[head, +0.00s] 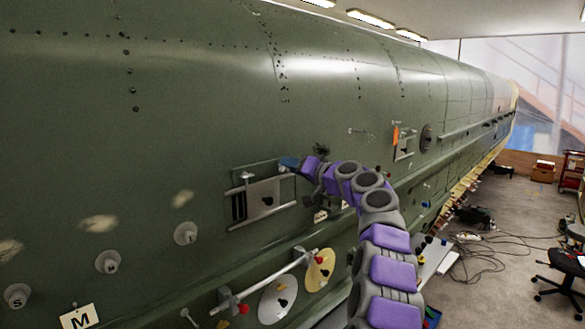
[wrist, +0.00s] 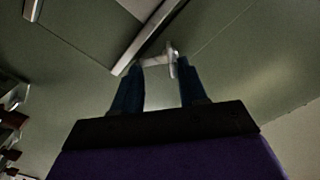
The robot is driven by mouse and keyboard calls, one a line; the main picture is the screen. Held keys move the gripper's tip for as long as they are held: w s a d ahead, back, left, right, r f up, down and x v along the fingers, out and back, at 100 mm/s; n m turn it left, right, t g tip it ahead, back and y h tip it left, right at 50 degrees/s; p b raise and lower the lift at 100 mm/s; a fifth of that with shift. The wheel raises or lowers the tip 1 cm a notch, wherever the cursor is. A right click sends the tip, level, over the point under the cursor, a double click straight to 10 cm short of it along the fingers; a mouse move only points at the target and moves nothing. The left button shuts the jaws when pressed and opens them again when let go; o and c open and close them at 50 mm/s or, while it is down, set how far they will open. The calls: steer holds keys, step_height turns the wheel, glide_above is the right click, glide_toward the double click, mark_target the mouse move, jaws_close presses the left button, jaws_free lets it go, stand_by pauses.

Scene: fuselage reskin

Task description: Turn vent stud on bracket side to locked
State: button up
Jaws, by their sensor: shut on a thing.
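A metal bracket (head: 263,197) with rails and a sliding plate is fixed to the green fuselage skin in the head view. My gripper (head: 288,162) is at its upper right corner. In the wrist view, the two blue fingers of my gripper (wrist: 158,75) point at the skin beside a pale bracket rail (wrist: 150,35). A small light stud with a crossbar (wrist: 157,61) sits at the fingertips, and the gripper is shut on it. In the head view the stud is hidden by the gripper. Its exact turn angle is too dark to read.
An orange-tagged fitting (head: 402,144) and a dark round port (head: 426,138) lie farther right. Cables (head: 485,250) cover the floor.

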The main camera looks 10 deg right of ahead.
steer(key=o, duration=1.1)
steer(key=shift+d, duration=0.15)
steer(key=shift+c, duration=0.2)
steer(key=b+v, duration=0.6)
steer(key=v, duration=1.1)
steer(key=shift+d, duration=0.25)
